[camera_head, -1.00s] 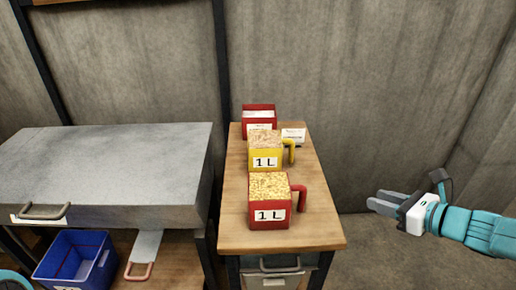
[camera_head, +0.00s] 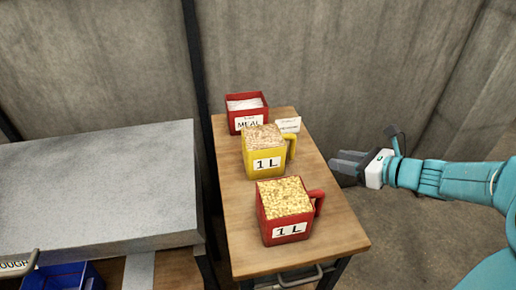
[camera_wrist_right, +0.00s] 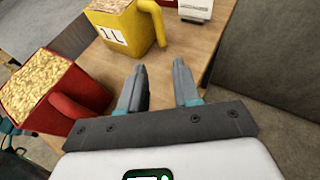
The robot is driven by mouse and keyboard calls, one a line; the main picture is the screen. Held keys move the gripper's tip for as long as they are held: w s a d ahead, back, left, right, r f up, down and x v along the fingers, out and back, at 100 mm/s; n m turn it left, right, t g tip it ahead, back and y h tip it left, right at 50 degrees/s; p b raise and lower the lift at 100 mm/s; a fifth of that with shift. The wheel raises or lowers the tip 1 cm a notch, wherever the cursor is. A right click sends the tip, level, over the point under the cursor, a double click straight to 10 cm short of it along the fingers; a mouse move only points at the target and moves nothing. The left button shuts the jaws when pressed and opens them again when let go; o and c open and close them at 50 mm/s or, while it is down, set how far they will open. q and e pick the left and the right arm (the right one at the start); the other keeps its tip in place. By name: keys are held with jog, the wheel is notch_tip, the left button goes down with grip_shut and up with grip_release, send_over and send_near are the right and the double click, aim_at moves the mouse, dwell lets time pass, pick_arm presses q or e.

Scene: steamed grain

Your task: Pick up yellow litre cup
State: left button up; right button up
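The yellow litre cup (camera_head: 264,162) stands upright on the wooden table, full of brownish grain, with a "1 L" label and its handle on the right. In the right wrist view the yellow cup (camera_wrist_right: 117,30) is ahead of the fingers, its handle near the top middle. My right gripper (camera_head: 338,165) is at the table's right edge, to the right of the yellow cup and apart from it. In the right wrist view my right gripper (camera_wrist_right: 160,75) has its two fingers apart with nothing between them. My left gripper is not in view.
A red litre cup (camera_head: 284,221) of yellow grain stands in front of the yellow one. A red meal box (camera_head: 246,104) and a small white card (camera_head: 289,125) are behind it. The wooden table (camera_head: 239,238) is narrow; a grey metal surface (camera_head: 100,185) lies to the left.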

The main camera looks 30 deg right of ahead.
jog(key=x, duration=1.5)
jog(key=shift+w+f+b, duration=0.25)
jog(key=shift+b, duration=0.05)
jog(key=shift+s+r, duration=0.1)
grip_shut()
dwell(0.5)
